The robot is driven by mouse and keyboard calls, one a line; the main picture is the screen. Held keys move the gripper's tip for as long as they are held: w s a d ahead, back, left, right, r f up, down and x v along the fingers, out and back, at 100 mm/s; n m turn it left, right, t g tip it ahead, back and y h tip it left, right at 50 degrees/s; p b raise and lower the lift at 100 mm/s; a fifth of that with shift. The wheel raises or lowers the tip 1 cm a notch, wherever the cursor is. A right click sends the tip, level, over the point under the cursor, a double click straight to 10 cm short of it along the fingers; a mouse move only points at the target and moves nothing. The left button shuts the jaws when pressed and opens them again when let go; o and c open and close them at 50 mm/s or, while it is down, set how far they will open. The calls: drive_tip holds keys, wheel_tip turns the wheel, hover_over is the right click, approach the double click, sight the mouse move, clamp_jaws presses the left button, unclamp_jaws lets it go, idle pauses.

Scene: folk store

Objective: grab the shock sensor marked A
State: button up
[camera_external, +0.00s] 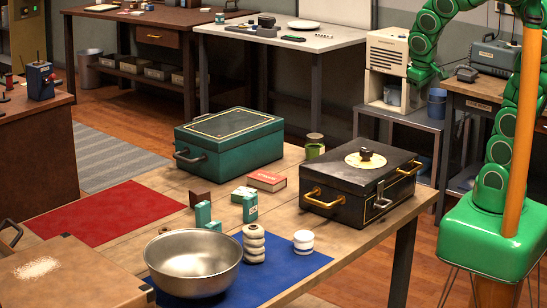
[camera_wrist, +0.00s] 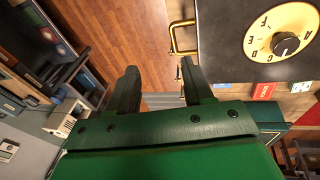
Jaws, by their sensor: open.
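My gripper (camera_wrist: 157,85) is open and empty in the wrist view, with its two dark green fingers apart over the floor and table edge. In the external view my green arm hangs at the upper right, and the fingers are not clear there. A black metal case (camera_external: 355,190) with brass handles stands on the table; a yellow dial lies on its lid. In the wrist view the case (camera_wrist: 225,60) is right of the fingers and its dial (camera_wrist: 262,55) shows letters. I cannot make out which thing is the shock sensor marked A.
On the wooden table are a green case (camera_external: 228,140), a jar (camera_external: 315,146), a red box (camera_external: 266,181), small green boxes (camera_external: 245,205), a metal bowl (camera_external: 192,263) and white stacked pieces (camera_external: 254,243) on a blue mat (camera_external: 285,275). An orange post (camera_external: 522,130) stands at right.

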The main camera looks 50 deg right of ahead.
drive_tip(key=w+r+n+t+h, duration=0.1)
drive_tip(key=w+r+t, duration=0.15)
drive_tip(key=w, duration=1.15)
drive_tip(key=w+r+n+t, duration=0.2)
drive_tip(key=w+t, duration=0.2)
drive_tip(key=w, duration=0.9)
drive_tip(key=w+a+f+n+t+y, duration=0.2)
drive_tip(key=w+a+n+y, duration=0.1)
drive_tip(key=w+a, duration=0.6)
drive_tip(key=w+a+f+n+t+y, duration=0.1)
drive_tip(key=w+a+n+t+y, duration=0.15)
drive_tip(key=w+a, duration=0.65)
drive_tip(key=w+a+f+n+g+y, duration=0.2)
drive_tip(key=a+f+n+y, duration=0.3)
drive_tip(key=a, duration=0.7)
drive_tip(key=n+g+y, duration=0.6)
drive_tip(key=g+y, duration=0.1)
drive_tip(key=g, duration=0.5)
approach(205, 202)
drive_tip(key=x, duration=0.3)
drive_tip(key=shift+a+h, duration=0.25)
drive_tip(key=shift+a, duration=0.1)
drive_tip(key=shift+x, duration=3.75)
drive_tip(key=shift+c, duration=0.5)
clamp_jaws()
